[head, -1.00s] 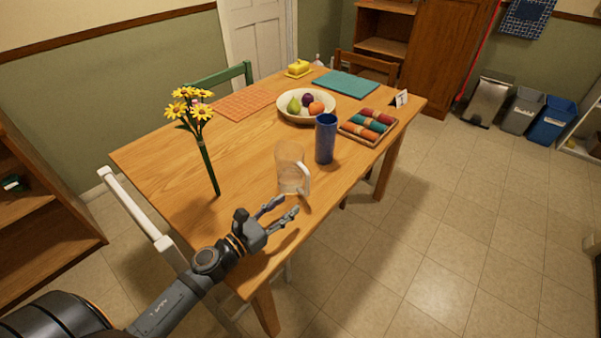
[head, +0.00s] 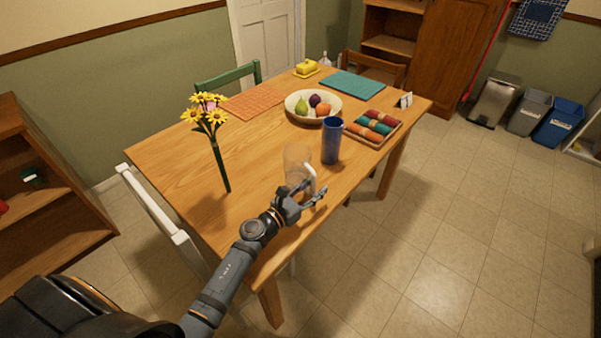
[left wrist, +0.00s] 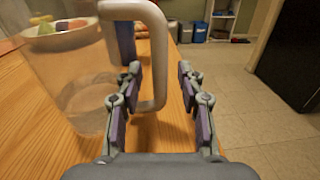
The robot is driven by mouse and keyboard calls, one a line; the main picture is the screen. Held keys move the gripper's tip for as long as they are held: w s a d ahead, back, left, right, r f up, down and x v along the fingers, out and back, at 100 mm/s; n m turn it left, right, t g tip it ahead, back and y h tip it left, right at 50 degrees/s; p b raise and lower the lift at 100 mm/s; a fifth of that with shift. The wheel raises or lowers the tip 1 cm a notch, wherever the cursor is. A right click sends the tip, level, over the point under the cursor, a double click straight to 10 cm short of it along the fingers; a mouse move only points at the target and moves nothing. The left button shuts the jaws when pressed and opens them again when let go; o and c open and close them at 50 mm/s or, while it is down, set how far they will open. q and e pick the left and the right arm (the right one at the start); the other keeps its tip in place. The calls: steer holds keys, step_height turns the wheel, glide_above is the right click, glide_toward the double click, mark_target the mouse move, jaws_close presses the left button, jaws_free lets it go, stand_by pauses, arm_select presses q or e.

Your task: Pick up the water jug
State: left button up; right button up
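The water jug (head: 297,161) is a clear pitcher with a white handle (head: 310,178), standing upright on the wooden table near its front edge. In the left wrist view the jug (left wrist: 75,85) fills the left side, and its handle (left wrist: 158,60) stands ahead, by the left finger. My left gripper (head: 314,196) is at the handle side of the jug. In the left wrist view its fingers (left wrist: 160,85) are spread, with the handle's outer bar between them and nearer the left finger. My right gripper is not in view.
A blue tumbler (head: 332,141) stands just behind the jug. A flower stem (head: 220,165) stands to the left. A fruit bowl (head: 296,112) and a tray of rolled napkins (head: 386,139) are farther back. A white chair (head: 160,215) is at the table's left.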

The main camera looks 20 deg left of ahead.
arm_select(q)
jaws_close()
steer(key=shift+r, duration=0.1)
stand_by(0.6)
